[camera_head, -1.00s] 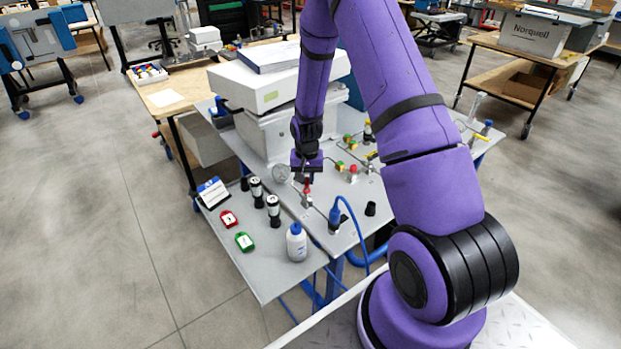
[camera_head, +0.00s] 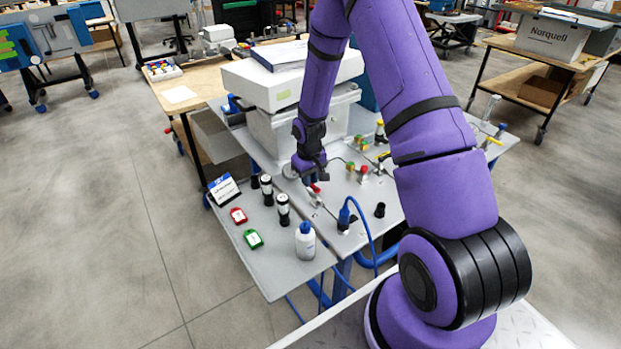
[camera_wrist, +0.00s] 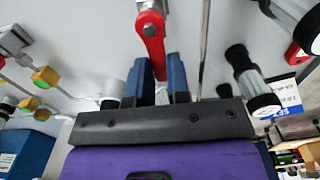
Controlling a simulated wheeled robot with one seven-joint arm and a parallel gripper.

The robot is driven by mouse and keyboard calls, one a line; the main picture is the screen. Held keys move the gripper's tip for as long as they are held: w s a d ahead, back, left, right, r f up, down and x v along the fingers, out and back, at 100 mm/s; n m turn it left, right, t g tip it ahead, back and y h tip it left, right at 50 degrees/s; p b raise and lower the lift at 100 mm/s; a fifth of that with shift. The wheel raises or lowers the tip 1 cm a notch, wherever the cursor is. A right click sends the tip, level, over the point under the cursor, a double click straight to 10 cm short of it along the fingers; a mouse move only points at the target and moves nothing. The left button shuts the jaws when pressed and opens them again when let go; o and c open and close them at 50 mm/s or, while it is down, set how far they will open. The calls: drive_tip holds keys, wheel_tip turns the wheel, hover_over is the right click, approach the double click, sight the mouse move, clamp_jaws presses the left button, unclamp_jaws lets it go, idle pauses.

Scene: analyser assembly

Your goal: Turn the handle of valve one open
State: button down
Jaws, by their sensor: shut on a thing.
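A red valve handle (camera_wrist: 152,38) hangs from a metal valve fitting at the top of the wrist view. Its lower end sits between the two blue fingers of my gripper (camera_wrist: 160,82), which is shut on it. In the head view, my gripper (camera_head: 311,177) is low over the grey bench, tilted, with a bit of the red handle (camera_head: 315,188) showing beneath it. The gripper and arm hide most of the valve there. I cannot read any label marking this valve as valve one.
A white bottle (camera_head: 305,241), a blue-topped fitting with a hose (camera_head: 344,216) and a black cap (camera_head: 380,210) stand in front. Another red-handled valve (camera_head: 363,172) is right. A large white instrument (camera_head: 290,85) stands behind.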

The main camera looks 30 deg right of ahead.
idle(0.4)
drive_tip(key=c, duration=1.1)
unclamp_jaws()
wheel_tip(320, 180, up, 11)
drive_tip(key=shift+f, duration=0.1)
